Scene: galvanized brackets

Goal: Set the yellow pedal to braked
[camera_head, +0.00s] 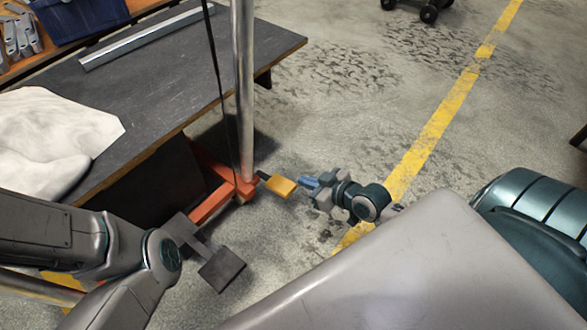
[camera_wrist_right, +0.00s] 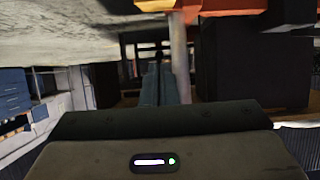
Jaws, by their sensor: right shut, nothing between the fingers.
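The yellow pedal (camera_head: 281,187) sticks out on a short dark arm from the orange base (camera_head: 212,205), low by the foot of the metal post. My right gripper (camera_head: 308,183) is just right of the pedal in the head view, its blue fingers shut and empty, pointing at it. A small gap seems to separate them; contact is hard to judge. In the right wrist view, the shut fingers (camera_wrist_right: 160,85) point away from the camera, and the yellow pedal (camera_wrist_right: 155,5) is cut by the top edge. The pedal's exact tilt is unclear.
A dark-topped table (camera_head: 165,85) holds a metal bar (camera_head: 145,37) and white cloth (camera_head: 50,140). The upright post (camera_head: 243,90) stands at its edge with a black cable. Open floor lies right, with a yellow line (camera_head: 440,125).

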